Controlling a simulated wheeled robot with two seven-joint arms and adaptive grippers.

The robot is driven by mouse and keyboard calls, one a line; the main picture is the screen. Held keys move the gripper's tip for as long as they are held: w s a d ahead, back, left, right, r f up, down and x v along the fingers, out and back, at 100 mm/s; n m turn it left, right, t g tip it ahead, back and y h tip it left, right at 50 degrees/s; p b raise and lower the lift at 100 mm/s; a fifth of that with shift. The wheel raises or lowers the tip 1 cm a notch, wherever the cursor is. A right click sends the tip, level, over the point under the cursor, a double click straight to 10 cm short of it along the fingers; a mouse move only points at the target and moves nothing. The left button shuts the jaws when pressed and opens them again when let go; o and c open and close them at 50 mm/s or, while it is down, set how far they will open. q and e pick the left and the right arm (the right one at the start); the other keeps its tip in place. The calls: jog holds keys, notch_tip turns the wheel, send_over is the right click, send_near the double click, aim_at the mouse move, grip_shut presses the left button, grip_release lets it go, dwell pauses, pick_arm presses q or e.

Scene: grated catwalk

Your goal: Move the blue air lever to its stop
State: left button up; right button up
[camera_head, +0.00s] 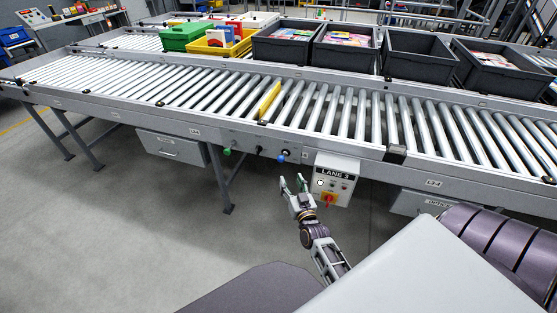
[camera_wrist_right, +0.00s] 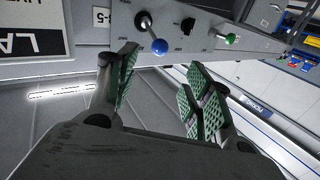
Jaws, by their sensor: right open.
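The blue air lever (camera_head: 283,155) is a small ball knob on a short stem, on the front rail of the roller conveyor. In the right wrist view the lever (camera_wrist_right: 158,46) shows at the top, with its pale stem running up and left from the knob. My right gripper (camera_head: 292,183) is open and empty, just below and in front of the lever. In the wrist view its fingers (camera_wrist_right: 160,60) stand apart on either side of the knob's line, with no contact visible. My left gripper is out of view.
A green-knobbed lever (camera_head: 227,151) and a black switch (camera_head: 258,150) sit left of the blue lever. The Lane 3 box (camera_head: 334,177) with a red switch is close at right. Grey bins (camera_head: 286,50) stand on the far conveyor. The floor in front is clear.

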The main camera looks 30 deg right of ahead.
aim_at(281, 160)
jog(key=shift+w, duration=0.2)
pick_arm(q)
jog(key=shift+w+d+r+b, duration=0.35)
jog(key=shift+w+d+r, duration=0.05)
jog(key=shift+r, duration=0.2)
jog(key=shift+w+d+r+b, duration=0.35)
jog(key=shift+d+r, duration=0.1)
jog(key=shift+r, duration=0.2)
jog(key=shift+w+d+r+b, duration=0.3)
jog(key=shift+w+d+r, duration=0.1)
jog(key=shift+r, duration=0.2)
pick_arm(e)
jog(key=shift+x, duration=6.75)
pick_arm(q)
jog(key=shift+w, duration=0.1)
pick_arm(e)
jog(key=shift+c, duration=0.9)
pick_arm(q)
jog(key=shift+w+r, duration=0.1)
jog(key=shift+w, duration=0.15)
pick_arm(e)
jog(key=c, duration=0.7)
